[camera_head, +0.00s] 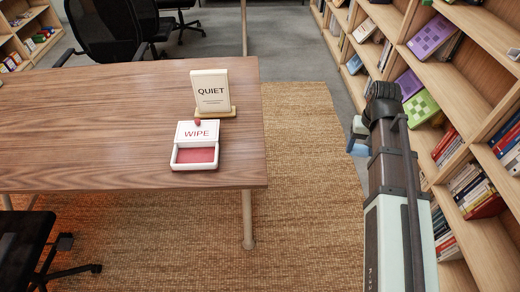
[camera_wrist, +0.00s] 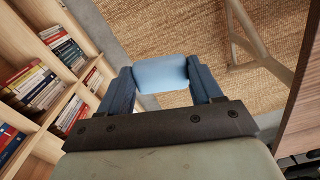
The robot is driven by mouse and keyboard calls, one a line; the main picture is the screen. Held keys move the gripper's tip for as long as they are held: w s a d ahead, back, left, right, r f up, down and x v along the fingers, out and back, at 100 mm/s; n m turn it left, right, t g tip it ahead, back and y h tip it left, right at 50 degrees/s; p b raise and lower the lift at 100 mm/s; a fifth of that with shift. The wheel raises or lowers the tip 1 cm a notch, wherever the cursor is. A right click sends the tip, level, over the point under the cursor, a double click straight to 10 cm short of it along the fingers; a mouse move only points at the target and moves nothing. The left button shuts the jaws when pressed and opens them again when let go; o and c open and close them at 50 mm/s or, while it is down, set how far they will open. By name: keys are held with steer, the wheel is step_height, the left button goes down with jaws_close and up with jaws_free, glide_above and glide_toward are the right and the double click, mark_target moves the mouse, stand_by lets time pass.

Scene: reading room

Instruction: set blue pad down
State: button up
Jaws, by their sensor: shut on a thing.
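My gripper (camera_wrist: 160,80) is shut on a light blue pad (camera_wrist: 160,73), which sits between the two dark blue fingers in the wrist view. Most of the gripper is hidden there by my arm. The wooden table (camera_head: 80,135) is at the left, and its edge also shows at the right of the wrist view (camera_wrist: 301,110).
A white box marked WIPE (camera_head: 195,167) with a red inside and a QUIET sign (camera_head: 210,92) stand near the table's right end. Bookshelves (camera_head: 470,70) line the right side, close to my arm.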

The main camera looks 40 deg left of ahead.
steer(key=s+a+n, duration=0.2)
steer(key=s+a, duration=0.5)
steer(key=a, duration=0.3)
steer(key=s+a+n, duration=0.2)
steer(key=s+a, duration=0.4)
steer(key=a, duration=0.4)
steer(key=m, duration=0.1)
glide_above(196, 159)
steer(key=shift+d+f, duration=0.1)
steer(key=shift+f, duration=4.45)
steer(key=shift+f, duration=0.1)
steer(key=o, duration=1)
